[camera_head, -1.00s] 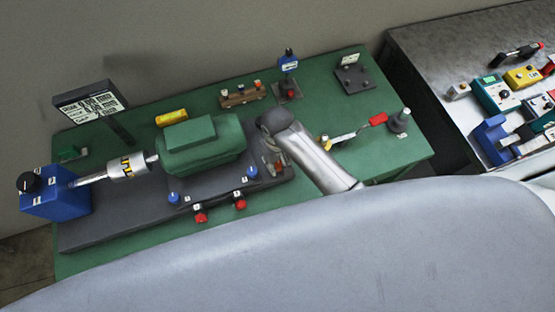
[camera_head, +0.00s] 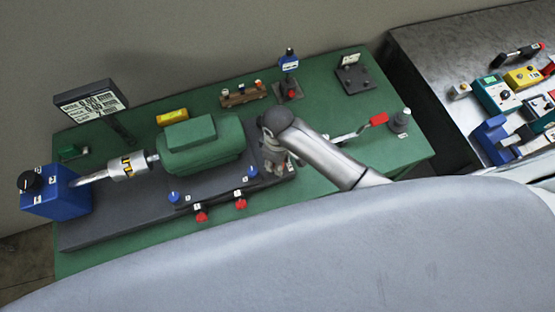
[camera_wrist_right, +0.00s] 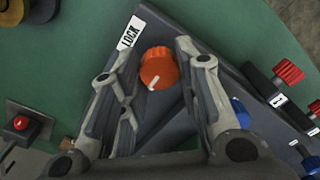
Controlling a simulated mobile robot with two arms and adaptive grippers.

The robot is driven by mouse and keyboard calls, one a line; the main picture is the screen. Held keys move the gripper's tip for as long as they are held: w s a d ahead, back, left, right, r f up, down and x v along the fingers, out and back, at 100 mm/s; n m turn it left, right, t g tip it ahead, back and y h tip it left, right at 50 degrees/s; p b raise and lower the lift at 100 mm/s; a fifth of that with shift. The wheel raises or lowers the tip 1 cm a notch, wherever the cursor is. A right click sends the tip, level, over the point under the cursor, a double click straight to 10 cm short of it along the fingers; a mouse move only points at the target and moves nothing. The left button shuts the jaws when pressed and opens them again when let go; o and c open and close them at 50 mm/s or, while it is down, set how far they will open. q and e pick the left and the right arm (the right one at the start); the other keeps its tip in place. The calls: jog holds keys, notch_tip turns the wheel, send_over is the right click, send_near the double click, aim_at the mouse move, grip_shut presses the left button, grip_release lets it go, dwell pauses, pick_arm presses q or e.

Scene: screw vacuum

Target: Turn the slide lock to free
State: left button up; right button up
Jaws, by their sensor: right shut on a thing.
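The slide lock knob (camera_wrist_right: 158,68) is a round orange dial with a white pointer mark toward its lower left. A white label reading LOCK (camera_wrist_right: 130,32) lies up and left of it on a dark plate. My right gripper (camera_wrist_right: 160,60) has one finger on each side of the knob and is shut on it. In the head view my right gripper (camera_head: 273,158) is at the right end of the dark slide base (camera_head: 120,222), beside the green motor housing (camera_head: 205,150); the knob is hidden there. My left gripper is not in view.
Red knobs (camera_head: 240,204) line the front of the slide. A blue box (camera_head: 50,194) with a black dial stands left, below a display (camera_head: 91,102). A red-handled lever (camera_head: 377,119) is right of my arm. A grey bench (camera_head: 440,60) with instruments stands farther right.

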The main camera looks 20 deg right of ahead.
jog(key=shift+r, duration=0.1)
dwell(0.3)
jog(key=o, duration=1)
jog(key=shift+r, duration=0.3)
notch_tip(320, 180, up, 11)
jog(key=shift+r, duration=0.2)
jog(key=shift+s+f, duration=0.1)
